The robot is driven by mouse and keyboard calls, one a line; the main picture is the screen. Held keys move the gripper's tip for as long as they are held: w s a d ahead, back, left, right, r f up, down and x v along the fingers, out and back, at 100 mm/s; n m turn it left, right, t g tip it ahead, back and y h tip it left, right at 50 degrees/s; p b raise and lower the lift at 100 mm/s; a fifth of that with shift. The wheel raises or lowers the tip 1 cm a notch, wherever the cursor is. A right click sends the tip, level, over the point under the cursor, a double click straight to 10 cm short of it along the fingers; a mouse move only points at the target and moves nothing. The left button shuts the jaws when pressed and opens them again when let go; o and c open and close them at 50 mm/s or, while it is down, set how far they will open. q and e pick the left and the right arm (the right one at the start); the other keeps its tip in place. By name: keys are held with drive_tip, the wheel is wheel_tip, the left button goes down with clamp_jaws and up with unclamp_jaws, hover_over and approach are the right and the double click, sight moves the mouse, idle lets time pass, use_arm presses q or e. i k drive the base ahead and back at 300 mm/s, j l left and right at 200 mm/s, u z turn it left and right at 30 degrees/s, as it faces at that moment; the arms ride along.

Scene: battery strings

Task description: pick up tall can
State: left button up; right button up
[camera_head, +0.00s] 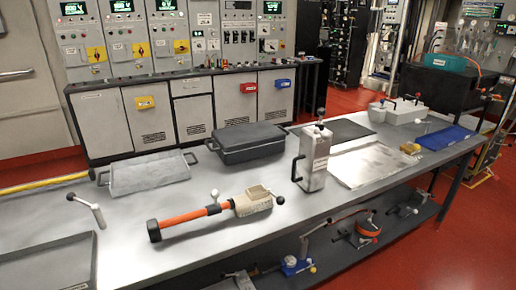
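The tall can (314,158) is a silver-grey, box-shaped container with a dark knob on top and a dark side handle on its left. It stands upright on the metal workbench (240,240), right of the middle. Neither of my grippers shows in the head view. Nothing is touching the can.
An orange-handled tool (190,217) lies left of the can. Behind it are a black lidded case (250,143) and a grey tray (148,172). A flat metal plate (373,164) lies to the right, with a blue tray (446,137) beyond. A dark tray (48,264) sits front left.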

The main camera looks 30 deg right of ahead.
sight(313, 159)
drive_tip(key=l+u, duration=0.15)
drive_tip(key=l, duration=0.5)
drive_tip(key=l+u, duration=0.2)
drive_tip(key=l, duration=0.4)
drive_tip(key=l+u, duration=0.15)
drive_tip(key=l, duration=0.5)
drive_tip(key=k+l+u, duration=0.15)
drive_tip(key=l, duration=0.45)
